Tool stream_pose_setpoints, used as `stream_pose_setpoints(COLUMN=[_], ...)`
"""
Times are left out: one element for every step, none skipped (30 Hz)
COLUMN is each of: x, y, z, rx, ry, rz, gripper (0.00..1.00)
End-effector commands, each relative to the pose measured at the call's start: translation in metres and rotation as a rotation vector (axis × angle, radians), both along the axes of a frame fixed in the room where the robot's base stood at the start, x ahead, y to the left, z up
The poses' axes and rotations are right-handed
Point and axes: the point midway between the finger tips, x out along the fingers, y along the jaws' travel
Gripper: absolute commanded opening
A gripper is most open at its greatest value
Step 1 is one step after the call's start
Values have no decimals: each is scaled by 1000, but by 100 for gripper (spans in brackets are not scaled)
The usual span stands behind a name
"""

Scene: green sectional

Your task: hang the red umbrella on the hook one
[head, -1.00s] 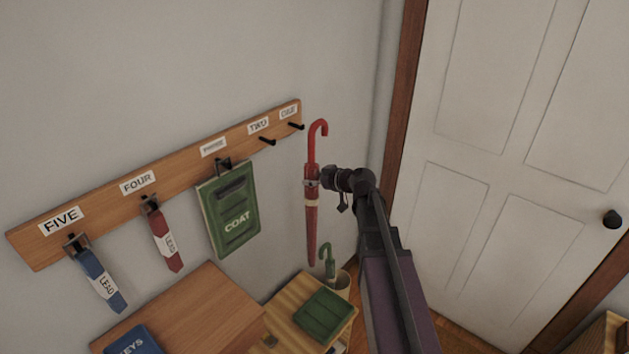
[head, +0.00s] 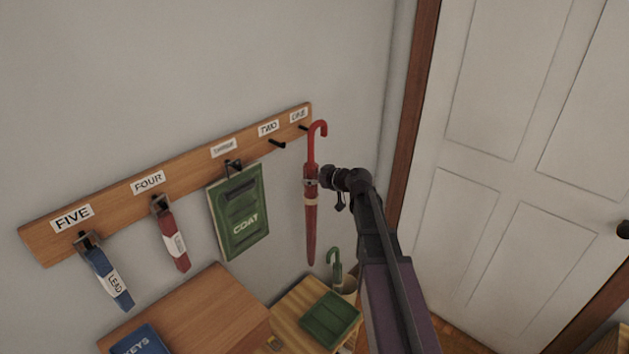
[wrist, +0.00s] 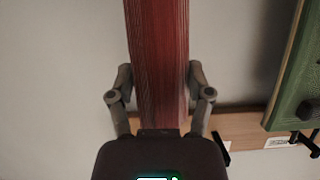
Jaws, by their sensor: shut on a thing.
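The red umbrella (head: 311,228) hangs upright in my gripper (head: 318,179), its curved handle at the top. In the head view the handle overlaps the right end of the hook board, close to hook one (head: 303,127), which it partly covers. I cannot tell whether handle and hook touch. In the wrist view the umbrella (wrist: 158,60) runs up between the two fingers of my gripper (wrist: 160,95), which are shut on it. The label ONE (head: 298,115) sits above hook one.
Hook two (head: 277,143) is empty. A green umbrella (head: 335,268) stands in a bin below.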

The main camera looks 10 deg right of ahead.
Motion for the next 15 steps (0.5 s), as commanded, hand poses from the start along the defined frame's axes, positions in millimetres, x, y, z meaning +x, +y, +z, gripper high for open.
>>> stream_pose_setpoints(x=[3, 4, 5, 6, 7, 8, 9, 10, 12, 13, 14, 15, 16, 17, 19], y=[1, 2, 3, 4, 5, 6, 7, 8, 9, 10, 10, 11, 12, 13, 14], z=[0, 0, -1, -1, -1, -1, -1, -1, -1, -1, -1, -1, -2, -2, -2], rx=[1, 1, 0, 0, 0, 0, 0, 0, 0, 1, 1, 1, 1, 1, 1], ry=[-1, -1, 0, 0, 0, 0, 0, 0, 0, 0, 0, 0, 0, 0, 0], rz=[0, 0, 0, 0, 1, 1, 1, 1, 1, 2, 2, 2, 2, 2, 2], gripper=[24, 24, 24, 24, 24, 24, 24, 24, 24, 24, 24, 24, 24, 24, 24])
